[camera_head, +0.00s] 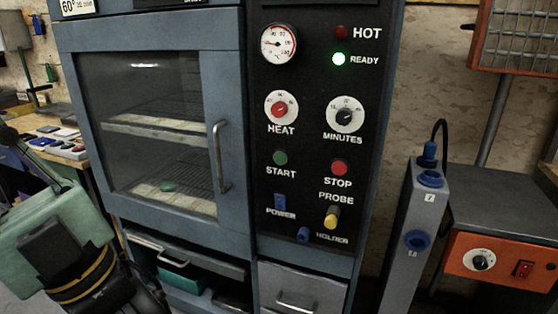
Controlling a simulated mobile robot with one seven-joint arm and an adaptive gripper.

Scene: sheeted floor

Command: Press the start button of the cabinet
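The blue-grey cabinet (150,30) fills the middle of the view, with a black control panel (312,100) on its right side. The green round start button (280,157) is on this panel, above the label START. The red stop button (339,167) is to its right. I cannot make out my gripper in this view.
Heat (281,107) and minutes (345,114) knobs sit above the buttons; a blue power switch (280,201) and yellow probe plug (331,217) sit below. A grey post (412,235) and orange-fronted unit (500,258) stand right.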

